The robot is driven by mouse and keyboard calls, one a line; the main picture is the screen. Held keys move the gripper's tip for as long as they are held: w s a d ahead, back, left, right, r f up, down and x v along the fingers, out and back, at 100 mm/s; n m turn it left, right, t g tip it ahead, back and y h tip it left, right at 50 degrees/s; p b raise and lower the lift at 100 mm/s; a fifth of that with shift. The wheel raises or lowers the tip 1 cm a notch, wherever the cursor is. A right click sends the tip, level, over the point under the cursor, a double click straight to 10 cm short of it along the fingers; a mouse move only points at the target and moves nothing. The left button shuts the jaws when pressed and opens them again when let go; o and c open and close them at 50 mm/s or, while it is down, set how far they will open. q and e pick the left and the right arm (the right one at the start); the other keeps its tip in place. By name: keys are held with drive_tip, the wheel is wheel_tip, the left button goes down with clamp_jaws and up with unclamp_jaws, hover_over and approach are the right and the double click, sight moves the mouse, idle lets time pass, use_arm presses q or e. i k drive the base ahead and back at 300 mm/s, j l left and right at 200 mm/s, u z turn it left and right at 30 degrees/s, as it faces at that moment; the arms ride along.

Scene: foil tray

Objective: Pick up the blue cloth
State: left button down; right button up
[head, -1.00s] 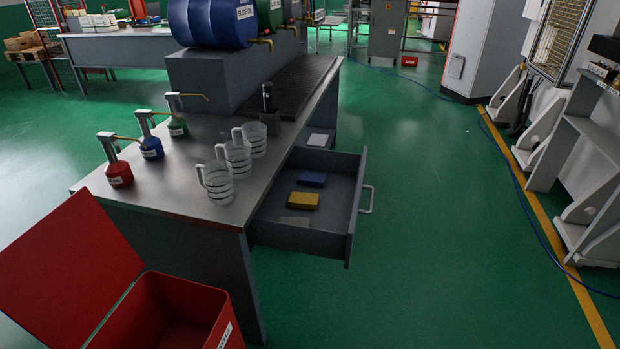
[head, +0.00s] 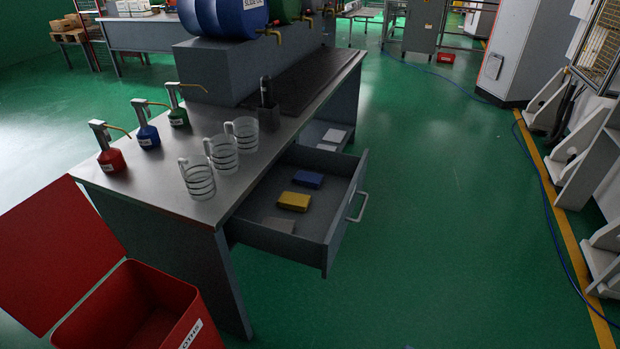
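The blue cloth (head: 307,179) is a small folded block lying in the open drawer (head: 271,245) of the metal workbench, toward the drawer's back. A yellow cloth (head: 294,201) lies just in front of it, and a flat grey one (head: 279,224) lies nearer the drawer's front left corner. The drawer's handle (head: 358,207) is on its right side. Neither of my grippers shows in the head view.
Three clear jugs (head: 198,179) and red, blue and green oil cans (head: 111,159) stand on the workbench (head: 170,188). An open red bin (head: 140,310) stands at the lower left. The green floor (head: 430,240) right of the drawer is clear.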

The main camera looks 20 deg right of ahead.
sight(308, 180)
drive_tip(key=l+u, duration=0.25)
drive_tip(key=l, duration=0.65)
drive_tip(key=k+l+u, duration=0.1)
drive_tip(key=l+u, duration=0.15)
drive_tip(key=l, duration=0.6)
drive_tip(key=l+u, duration=0.45)
drive_tip(key=l, duration=0.4)
drive_tip(key=l+u, duration=0.3)
drive_tip(key=k+l+u, duration=0.1)
drive_tip(key=l+u, duration=0.2)
drive_tip(key=l, duration=0.2)
drive_tip(key=i+l+u, duration=0.1)
drive_tip(key=l, duration=0.3)
drive_tip(key=l+u, duration=0.1)
drive_tip(key=l, duration=0.35)
drive_tip(key=i+l+z, duration=0.15)
drive_tip(key=i+l, duration=0.35)
drive_tip(key=i, duration=0.1)
